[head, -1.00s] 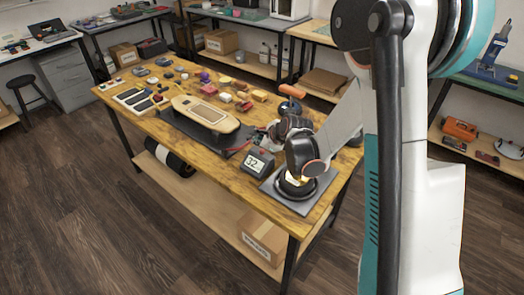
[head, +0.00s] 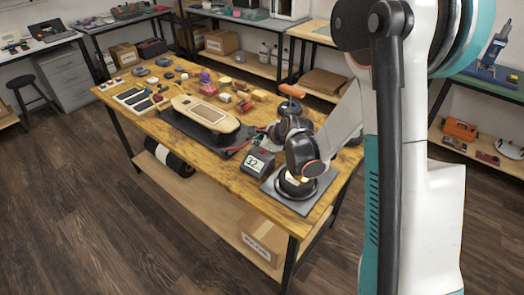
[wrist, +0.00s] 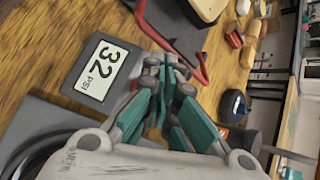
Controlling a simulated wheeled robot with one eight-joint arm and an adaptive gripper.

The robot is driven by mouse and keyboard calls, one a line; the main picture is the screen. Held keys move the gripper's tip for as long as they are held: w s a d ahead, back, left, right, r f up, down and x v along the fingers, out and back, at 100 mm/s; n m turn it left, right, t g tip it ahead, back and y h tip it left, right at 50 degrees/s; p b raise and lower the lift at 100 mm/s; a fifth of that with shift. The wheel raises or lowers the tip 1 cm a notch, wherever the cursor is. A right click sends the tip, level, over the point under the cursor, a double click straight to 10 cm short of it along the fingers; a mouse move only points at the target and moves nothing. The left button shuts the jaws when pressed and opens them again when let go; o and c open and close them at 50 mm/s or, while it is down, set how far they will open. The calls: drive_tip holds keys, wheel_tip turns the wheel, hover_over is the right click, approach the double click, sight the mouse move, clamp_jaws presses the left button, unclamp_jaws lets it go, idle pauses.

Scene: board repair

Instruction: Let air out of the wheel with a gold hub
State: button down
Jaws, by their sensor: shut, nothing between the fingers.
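The wheel (head: 292,193) lies flat on a grey pad (head: 270,192) at the near right corner of the wooden workbench. It has a black tyre and a light, goldish hub, partly hidden by my arm. In the wrist view, only part of the black tyre (wrist: 38,160) shows at the lower left. A pressure display (head: 258,162) next to it reads 32 PSI; it also shows in the wrist view (wrist: 98,72). My gripper (wrist: 166,68) is shut and empty, just right of the display in the wrist view. The valve cannot be made out.
A skateboard-like deck (head: 206,114) rests on a dark stand left of the display. A red cable (wrist: 198,62) lies beyond my fingers. Several small coloured parts and an orange-handled tool (head: 292,90) lie further back. A box (head: 262,238) sits on the lower shelf.

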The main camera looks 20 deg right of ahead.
sight(260, 151)
drive_tip(key=shift+f+b, duration=0.3)
drive_tip(key=shift+f, duration=0.05)
drive_tip(key=shift+f+b, duration=0.4)
drive_tip(key=shift+f, duration=0.1)
idle(0.7)
drive_tip(key=shift+r, duration=0.1)
idle(0.6)
drive_tip(key=shift+r+p, duration=0.6)
drive_tip(key=shift+r, duration=0.3)
drive_tip(key=shift+r+p, duration=1.6)
drive_tip(key=shift+r, duration=0.85)
